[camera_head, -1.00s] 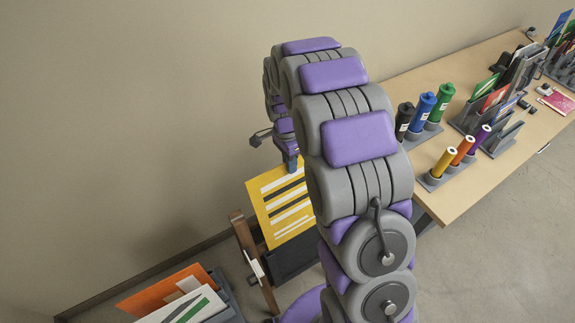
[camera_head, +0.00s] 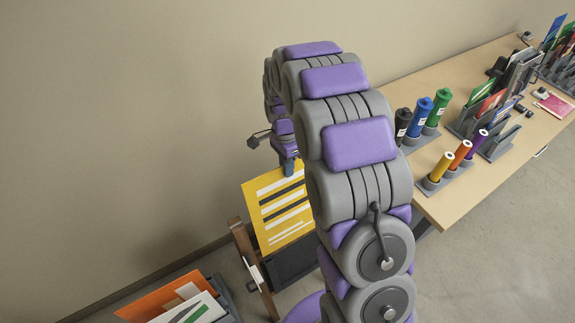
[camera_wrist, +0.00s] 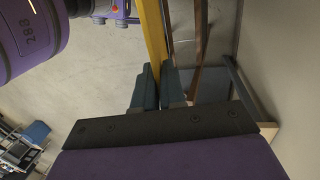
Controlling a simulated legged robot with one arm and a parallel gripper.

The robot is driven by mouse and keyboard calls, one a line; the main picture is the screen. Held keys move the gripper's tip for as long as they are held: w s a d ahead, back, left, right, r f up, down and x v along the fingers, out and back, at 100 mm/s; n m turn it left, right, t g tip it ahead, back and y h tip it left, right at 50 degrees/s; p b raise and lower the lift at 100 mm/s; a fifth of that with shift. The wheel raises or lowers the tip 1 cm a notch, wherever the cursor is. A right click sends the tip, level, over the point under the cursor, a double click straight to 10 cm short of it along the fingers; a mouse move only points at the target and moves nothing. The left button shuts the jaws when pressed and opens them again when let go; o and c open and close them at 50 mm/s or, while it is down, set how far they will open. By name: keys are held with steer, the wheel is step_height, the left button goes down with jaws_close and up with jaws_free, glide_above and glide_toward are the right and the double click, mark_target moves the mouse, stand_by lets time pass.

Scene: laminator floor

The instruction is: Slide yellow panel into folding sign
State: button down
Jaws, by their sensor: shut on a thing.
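The yellow panel (camera_head: 280,208) with white and black bars stands tilted above the folding sign in the head view. My gripper (camera_head: 288,167) is shut on its top edge. The folding sign has a brown wooden frame (camera_head: 247,262) and a dark board (camera_head: 291,264) below the panel. The panel's lower edge meets the dark board's top in the picture; whether it sits in a slot I cannot tell. In the wrist view the yellow panel (camera_wrist: 153,35) appears edge-on between the fingers of my gripper (camera_wrist: 160,88), with the brown frame (camera_wrist: 194,75) beside it. My arm hides the panel's right side.
A rack at bottom left holds an orange panel (camera_head: 158,299) and a white and green panel (camera_head: 197,310). The wooden table (camera_head: 460,195) at right carries several coloured rolls (camera_head: 424,110) and card holders. A plain wall (camera_head: 130,120) stands behind the sign.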

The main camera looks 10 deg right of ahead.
mark_target(289, 182)
steer(key=shift+a+f, duration=0.3)
steer(key=shift+a, duration=0.35)
steer(key=shift+s+d+f, duration=0.1)
steer(key=shift+d+f, duration=0.15)
steer(key=shift+d, duration=0.7)
steer(key=shift+a+f, duration=0.1)
steer(key=shift+a, duration=0.45)
steer(key=shift+d+f, duration=0.1)
steer(key=shift+d, duration=0.45)
steer(key=shift+s+a+f, duration=0.15)
steer(key=shift+a+f, duration=0.2)
steer(key=shift+f, duration=0.15)
steer(key=shift+d+f+b, duration=0.3)
steer(key=shift+f+b, duration=0.05)
steer(key=shift+f, duration=0.2)
steer(key=shift+s+f, duration=0.15)
steer(key=shift+f, duration=0.45)
